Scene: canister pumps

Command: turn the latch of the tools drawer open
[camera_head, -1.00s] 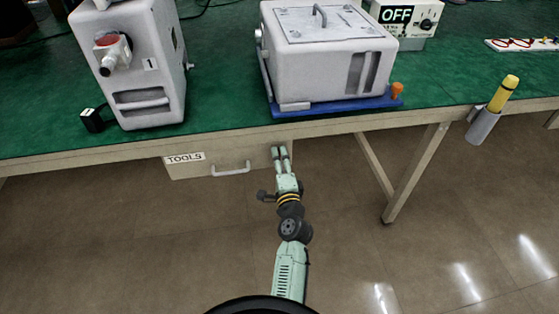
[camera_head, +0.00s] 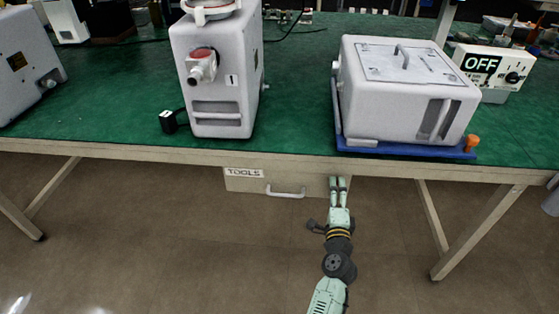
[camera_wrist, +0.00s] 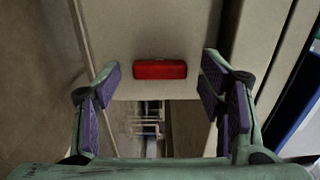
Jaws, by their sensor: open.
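The tools drawer (camera_head: 311,186) sits shut under the bench top, with a TOOLS label (camera_head: 244,172) and a metal pull handle (camera_head: 286,194). My gripper (camera_head: 338,181) is at the right end of the drawer front, to the right of the handle. In the wrist view, the red latch (camera_wrist: 160,69) is a small bar lying crosswise on the beige drawer front. My gripper (camera_wrist: 160,82) is open, with one purple-padded finger on each side of the latch and a gap to both. The latch is hidden in the head view.
The green bench top (camera_head: 290,120) is above my gripper. A white canister pump (camera_head: 405,95) on a blue tray (camera_head: 410,152) stands above and to the right. Pump 1 (camera_head: 215,75) stands further left. A bench leg (camera_head: 470,235) is at right. Floor below the drawer is clear.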

